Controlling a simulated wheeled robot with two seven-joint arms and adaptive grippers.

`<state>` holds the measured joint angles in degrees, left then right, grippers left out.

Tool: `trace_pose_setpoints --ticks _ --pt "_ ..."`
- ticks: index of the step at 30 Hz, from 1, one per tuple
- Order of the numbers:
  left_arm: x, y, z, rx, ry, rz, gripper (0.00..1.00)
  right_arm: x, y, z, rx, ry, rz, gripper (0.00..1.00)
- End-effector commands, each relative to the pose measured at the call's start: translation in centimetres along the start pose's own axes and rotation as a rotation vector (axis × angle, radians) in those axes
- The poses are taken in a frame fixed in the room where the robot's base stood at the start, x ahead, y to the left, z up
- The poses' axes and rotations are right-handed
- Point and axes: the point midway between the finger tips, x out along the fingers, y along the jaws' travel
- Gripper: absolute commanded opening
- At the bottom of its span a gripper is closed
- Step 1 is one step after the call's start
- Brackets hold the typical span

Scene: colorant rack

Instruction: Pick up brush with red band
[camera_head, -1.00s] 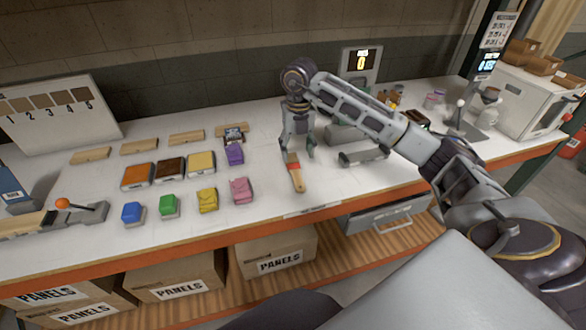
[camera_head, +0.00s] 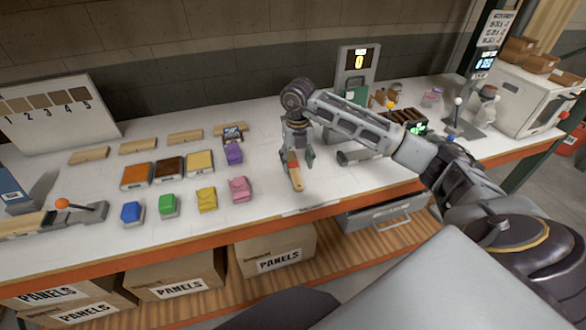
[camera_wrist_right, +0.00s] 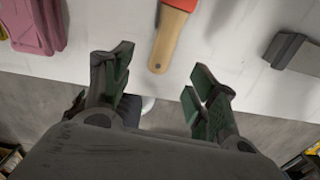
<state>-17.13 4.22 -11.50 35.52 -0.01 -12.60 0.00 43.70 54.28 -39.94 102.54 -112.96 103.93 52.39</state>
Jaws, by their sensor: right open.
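The brush with the red band (camera_head: 296,178) lies on the white bench top, its wooden handle pointing to the front edge. In the right wrist view the brush (camera_wrist_right: 172,30) shows its wooden handle end and part of the red band, at the top between the fingers. My right gripper (camera_head: 297,162) is right at the brush, above its band end, and hides part of it. In the wrist view the right gripper (camera_wrist_right: 155,90) is open with nothing between its fingertips. My left gripper is not in view.
A pink pouch-like block (camera_head: 240,189) and a purple one (camera_head: 234,153) lie left of the brush. A grey bar-like fixture (camera_head: 362,156) is to its right. The orange bench edge (camera_head: 270,222) is in front, with a drawer (camera_head: 390,214) below.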

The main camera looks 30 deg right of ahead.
Motion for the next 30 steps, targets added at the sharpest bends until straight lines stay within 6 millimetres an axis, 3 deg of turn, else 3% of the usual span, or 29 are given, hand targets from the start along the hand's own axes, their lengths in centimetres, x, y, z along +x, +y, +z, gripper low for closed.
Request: trace_pose_setpoints --ticks 8,23,30 --pt "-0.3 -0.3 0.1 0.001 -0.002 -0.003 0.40 2.8 0.0 0.0 -0.001 0.001 -0.001 0.59" --pt "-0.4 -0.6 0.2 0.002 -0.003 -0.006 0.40 3.4 0.0 0.0 -0.001 0.001 0.000 0.59" --pt "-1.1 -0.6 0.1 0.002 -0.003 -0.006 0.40 5.2 -0.2 0.1 0.000 0.003 -0.001 0.59"
